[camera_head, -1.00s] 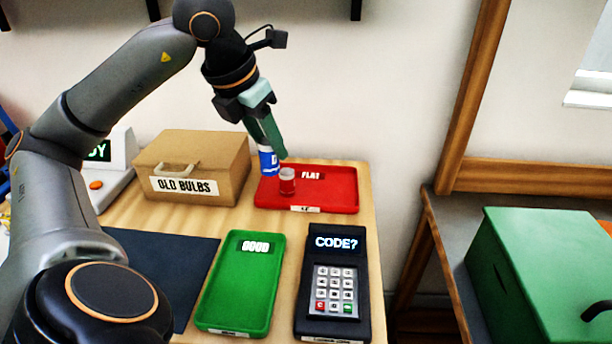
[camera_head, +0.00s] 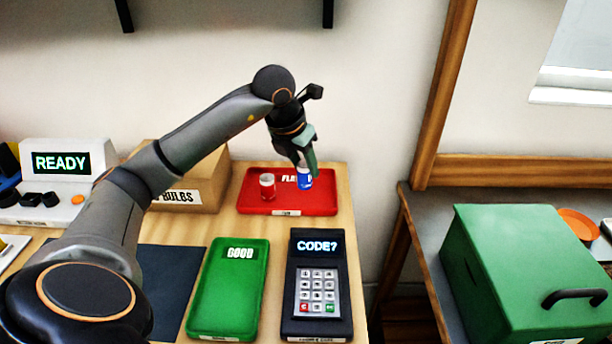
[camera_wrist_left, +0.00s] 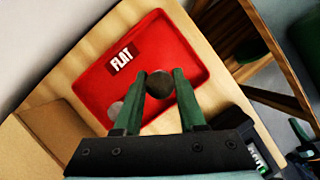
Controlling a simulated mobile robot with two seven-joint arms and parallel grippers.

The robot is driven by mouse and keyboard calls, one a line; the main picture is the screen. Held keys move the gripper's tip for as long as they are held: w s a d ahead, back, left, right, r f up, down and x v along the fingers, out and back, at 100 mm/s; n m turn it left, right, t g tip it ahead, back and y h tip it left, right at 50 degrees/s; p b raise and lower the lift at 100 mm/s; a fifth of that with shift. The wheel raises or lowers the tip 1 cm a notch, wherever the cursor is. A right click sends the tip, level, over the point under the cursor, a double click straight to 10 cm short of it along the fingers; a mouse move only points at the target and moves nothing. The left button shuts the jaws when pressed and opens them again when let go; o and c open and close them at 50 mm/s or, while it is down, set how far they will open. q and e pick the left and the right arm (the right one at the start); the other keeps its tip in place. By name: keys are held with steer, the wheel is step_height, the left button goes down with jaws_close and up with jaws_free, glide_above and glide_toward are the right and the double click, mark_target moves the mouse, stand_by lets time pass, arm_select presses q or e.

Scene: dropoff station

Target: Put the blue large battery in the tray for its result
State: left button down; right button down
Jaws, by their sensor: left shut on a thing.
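The blue large battery (camera_head: 305,181) is upright in my left gripper (camera_head: 308,170), over the right part of the red tray labelled FLAT (camera_head: 250,205). Its lower end is at or just above the tray floor; I cannot tell if it touches. In the left wrist view my left gripper (camera_wrist_left: 161,88) is shut on the battery (camera_wrist_left: 160,84), whose round grey end shows between the green fingers. The green tray labelled GOOD (camera_head: 225,290) is nearer to me and empty. My right gripper is not in view.
A red and white battery (camera_head: 267,188) stands in the red tray, left of the held one. A keypad showing CODE? (camera_head: 317,285) is beside the green tray. The old bulbs box (camera_head: 205,180) and a tester showing READY (camera_head: 70,165) are on the left.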

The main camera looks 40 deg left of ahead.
mark_target(306, 178)
arm_select(q)
steer(key=shift+w+f, duration=0.2)
steer(key=shift+f, duration=1.65)
steer(key=shift+f, duration=0.2)
steer(key=shift+c, duration=2.4)
jaws_free()
steer(key=shift+r, duration=0.1)
steer(key=shift+s+r, duration=0.1)
steer(key=shift+r, duration=0.4)
steer(key=v, duration=1.1)
steer(key=shift+p, duration=0.4)
